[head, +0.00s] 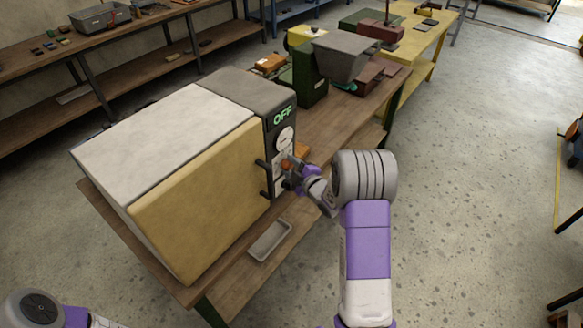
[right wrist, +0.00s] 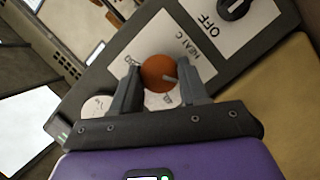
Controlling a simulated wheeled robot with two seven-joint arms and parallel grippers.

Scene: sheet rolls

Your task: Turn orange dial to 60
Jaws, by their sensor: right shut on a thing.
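The orange dial (right wrist: 159,73) sits on the control panel of a box-shaped machine, beside a label that reads "HEAT C". A light pointer mark shows on its face; the scale numbers are mostly hidden. In the head view the dial (head: 286,164) is small and partly covered. My right gripper (right wrist: 155,84) has its two fingers on either side of the dial and is shut on it; it also shows in the head view (head: 292,170). At the lower left of the head view part of my left arm shows, but its gripper does not.
A black knob (right wrist: 236,6) sits by an "OFF" label. A grey-hoppered green machine (head: 345,55) stands behind.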

